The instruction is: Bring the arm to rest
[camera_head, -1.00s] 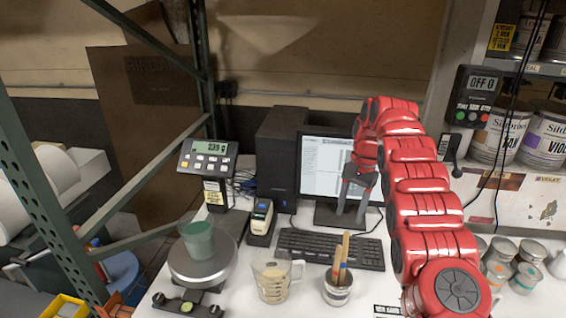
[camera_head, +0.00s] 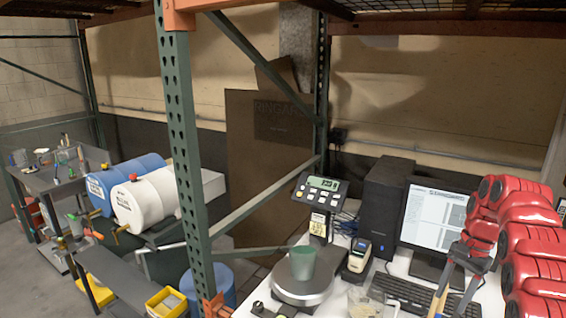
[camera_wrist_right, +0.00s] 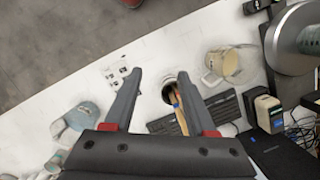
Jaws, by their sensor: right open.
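My right arm (camera_head: 519,235) is red and bent, at the right edge of the head view. Its gripper (camera_head: 468,258) points down in front of the monitor's right side, above the keyboard. In the right wrist view the gripper (camera_wrist_right: 159,78) has its two grey fingers wide apart with nothing held between them. Below the fingers are a small can with brushes (camera_wrist_right: 170,88) and the white bench top. My left gripper is in neither view.
A green cup (camera_head: 303,263) stands on the scale (camera_head: 303,286). The monitor (camera_head: 434,220), keyboard (camera_head: 424,297) and a jug (camera_wrist_right: 224,63) are near the arm. A green rack post (camera_head: 182,150) stands left of the bench. Blue and white drums (camera_head: 143,200) lie farther left.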

